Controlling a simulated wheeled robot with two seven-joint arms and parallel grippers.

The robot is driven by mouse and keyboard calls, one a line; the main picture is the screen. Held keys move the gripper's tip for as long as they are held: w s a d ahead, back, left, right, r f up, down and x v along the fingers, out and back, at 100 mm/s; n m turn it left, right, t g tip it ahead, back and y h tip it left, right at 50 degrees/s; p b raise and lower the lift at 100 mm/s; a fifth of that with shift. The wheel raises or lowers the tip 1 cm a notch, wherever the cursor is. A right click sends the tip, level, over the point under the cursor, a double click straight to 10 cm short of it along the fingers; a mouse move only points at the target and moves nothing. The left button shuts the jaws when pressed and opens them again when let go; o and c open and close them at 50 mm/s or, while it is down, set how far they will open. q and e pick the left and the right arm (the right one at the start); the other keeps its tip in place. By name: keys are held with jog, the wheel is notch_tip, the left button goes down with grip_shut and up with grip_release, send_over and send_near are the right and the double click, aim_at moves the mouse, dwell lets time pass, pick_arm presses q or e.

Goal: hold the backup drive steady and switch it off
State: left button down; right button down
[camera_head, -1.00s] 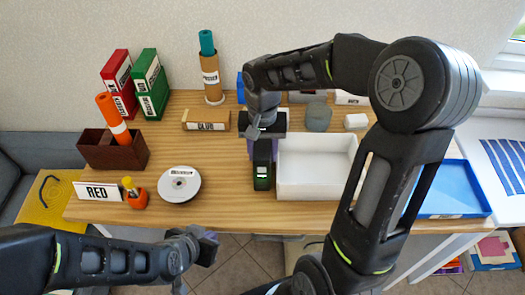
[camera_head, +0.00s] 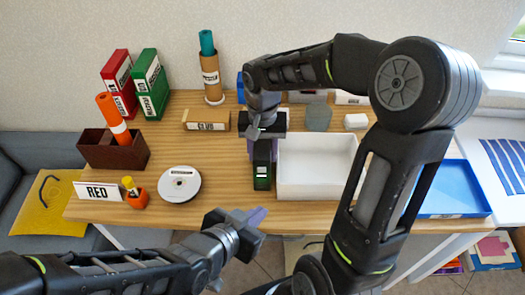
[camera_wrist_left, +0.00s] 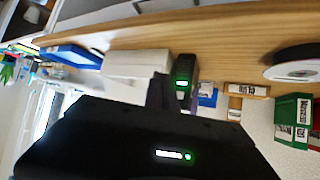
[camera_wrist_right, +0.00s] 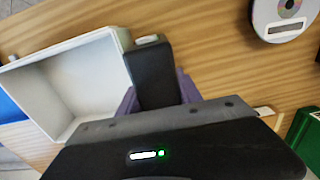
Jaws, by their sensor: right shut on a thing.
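The backup drive (camera_head: 262,177) is a small upright black box with a green-lit front. It stands near the table's front edge, left of the white bin. My right gripper (camera_head: 262,150) is shut on it from behind, with purple fingers on both sides of the drive (camera_wrist_right: 155,78) in the right wrist view. My left gripper (camera_head: 257,217) is in front of the table edge, below and apart from the drive. Its fingers look together and empty.
The white bin (camera_head: 315,195) stands right of the drive, with a blue tray (camera_head: 455,200) farther right. A disc spindle (camera_head: 180,184) and a RED sign (camera_head: 98,192) are to the left. Bare table lies between the spindle and the drive.

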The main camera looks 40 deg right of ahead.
pick_arm(q)
send_near(267, 173)
jog(key=shift+w+d+f, duration=0.2)
jog(key=shift+d+f, duration=1.4)
jog(key=shift+f, duration=0.1)
jog(key=shift+w+d, duration=0.1)
jog(key=shift+w, duration=0.05)
dwell(0.7)
jog(key=shift+w+d, duration=0.15)
jog(key=shift+w, duration=0.05)
jog(key=shift+w+d, duration=0.15)
jog(key=shift+w, duration=0.05)
dwell(0.6)
jog(key=shift+s, duration=0.1)
jog(key=shift+s+a, duration=0.45)
jog(key=shift+s, duration=0.1)
